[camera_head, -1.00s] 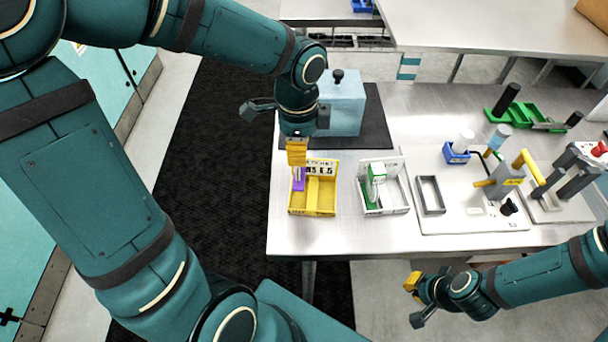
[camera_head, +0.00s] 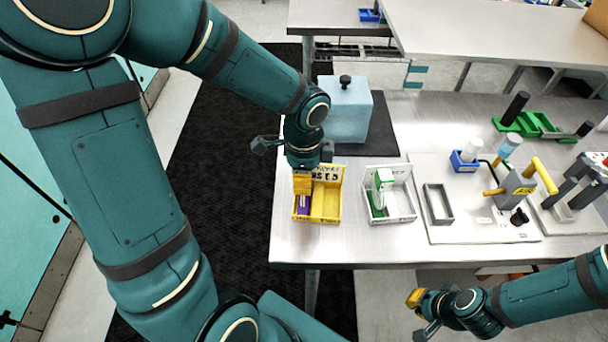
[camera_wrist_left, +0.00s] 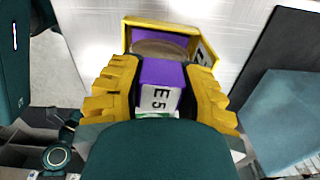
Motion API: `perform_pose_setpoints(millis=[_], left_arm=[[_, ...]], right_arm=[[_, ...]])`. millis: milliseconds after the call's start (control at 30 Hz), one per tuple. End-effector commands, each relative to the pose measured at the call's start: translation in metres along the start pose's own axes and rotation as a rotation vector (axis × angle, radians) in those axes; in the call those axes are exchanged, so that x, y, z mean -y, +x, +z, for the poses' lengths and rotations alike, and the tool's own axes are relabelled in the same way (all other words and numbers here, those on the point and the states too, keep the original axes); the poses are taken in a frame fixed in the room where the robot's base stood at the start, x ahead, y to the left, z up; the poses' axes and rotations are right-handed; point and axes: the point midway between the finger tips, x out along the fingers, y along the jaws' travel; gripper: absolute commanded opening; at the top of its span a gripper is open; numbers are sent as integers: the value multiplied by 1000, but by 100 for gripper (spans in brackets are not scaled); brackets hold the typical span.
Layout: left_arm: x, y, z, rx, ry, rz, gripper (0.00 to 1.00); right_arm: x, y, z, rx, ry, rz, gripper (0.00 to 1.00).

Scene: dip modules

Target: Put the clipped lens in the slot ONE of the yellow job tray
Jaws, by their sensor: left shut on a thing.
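My left gripper (camera_head: 302,194) points down over the left compartment of the yellow job tray (camera_head: 326,206). It is shut on the clipped lens, whose purple body (camera_head: 304,208) shows just below the yellow fingers. In the left wrist view the yellow fingers (camera_wrist_left: 168,88) grip its purple block (camera_wrist_left: 162,73), with a white label reading E5. The tray's yellow rim (camera_wrist_left: 165,22) and a brownish round surface lie beyond it. Whether the lens touches the tray floor is hidden. The tray's right compartment looks empty. My right gripper (camera_head: 420,312) hangs in front of the table; its opening is unclear.
A white tray (camera_head: 404,213) with a green-and-white object (camera_head: 382,186) stands just right of the yellow tray. A pale blue block (camera_head: 345,115) stands behind on a dark mat. A grey frame (camera_head: 438,204) and a fixture (camera_head: 515,185) are farther right.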

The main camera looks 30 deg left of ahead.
Motion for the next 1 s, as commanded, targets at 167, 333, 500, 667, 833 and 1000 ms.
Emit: perform_pose_setpoints(millis=[167, 333, 500, 667, 833, 1000], left_arm=[[0, 1, 0, 0, 0, 0, 61], [0, 1, 0, 0, 0, 0, 61], [0, -6, 0, 0, 0, -1, 61], [1, -32, 0, -2, -1, -5, 61], [0, -68, 0, -2, 1, -5, 61], [0, -99, 0, -1, 0, -4, 61]], right_arm=[[0, 1, 0, 1, 0, 0, 0], [0, 1, 0, 1, 0, 0, 0], [1, -3, -1, -2, 1, 0, 0], [4, -10, -4, -8, 2, 1, 0], [6, -18, -8, -16, 5, 2, 0], [8, -23, -11, -22, 7, 2, 0]])
